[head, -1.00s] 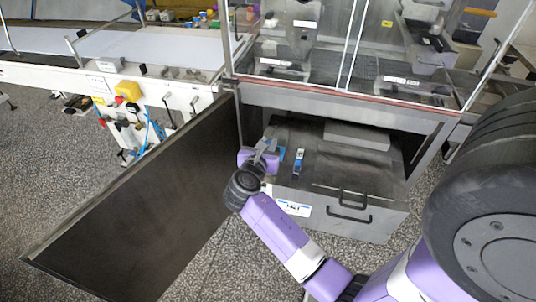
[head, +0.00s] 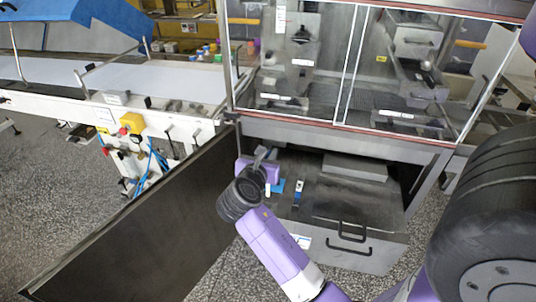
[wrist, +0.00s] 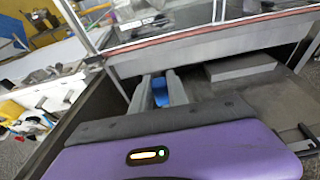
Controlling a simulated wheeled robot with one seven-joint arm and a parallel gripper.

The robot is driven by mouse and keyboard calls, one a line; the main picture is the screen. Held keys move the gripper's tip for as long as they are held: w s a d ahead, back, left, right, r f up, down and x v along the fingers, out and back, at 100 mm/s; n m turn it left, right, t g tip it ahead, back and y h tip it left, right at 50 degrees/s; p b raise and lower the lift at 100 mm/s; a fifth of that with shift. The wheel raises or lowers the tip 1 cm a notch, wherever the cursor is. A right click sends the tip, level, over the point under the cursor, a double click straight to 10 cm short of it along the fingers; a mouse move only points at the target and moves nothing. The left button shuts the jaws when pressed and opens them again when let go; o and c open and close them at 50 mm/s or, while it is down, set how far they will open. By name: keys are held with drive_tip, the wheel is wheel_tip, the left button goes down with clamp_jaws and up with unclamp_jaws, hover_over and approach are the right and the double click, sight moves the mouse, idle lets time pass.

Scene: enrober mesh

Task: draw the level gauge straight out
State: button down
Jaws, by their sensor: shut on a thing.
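My gripper (head: 265,155) is above the left rear part of the grey tank (head: 345,205), inside the open cabinet. In the wrist view its two grey fingers (wrist: 158,80) are shut on the level gauge, which is mostly hidden by the fingers and the purple gripper body. A slim white piece (head: 267,190), which looks like part of the gauge, shows just below the gripper. A blue piece (head: 278,185) lies at the tank top beside it. Blue also shows between the fingers in the wrist view (wrist: 160,95). I cannot tell whether the gauge's lower end is still in the tank.
A small blue and white item (head: 299,192) stands on the tank to the right. The tank has black handles (head: 348,235) at its front. The open dark door (head: 145,240) is close on the left. The cabinet's front beam (head: 340,137) and glazed enclosure are above.

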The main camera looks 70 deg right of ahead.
drive_tip(key=shift+r+p, duration=2.25)
drive_tip(key=shift+p, duration=0.35)
drive_tip(key=shift+r+p, duration=0.85)
drive_tip(key=shift+r, duration=0.6)
wheel_tip(320, 180, up, 11)
drive_tip(key=shift+r, duration=0.1)
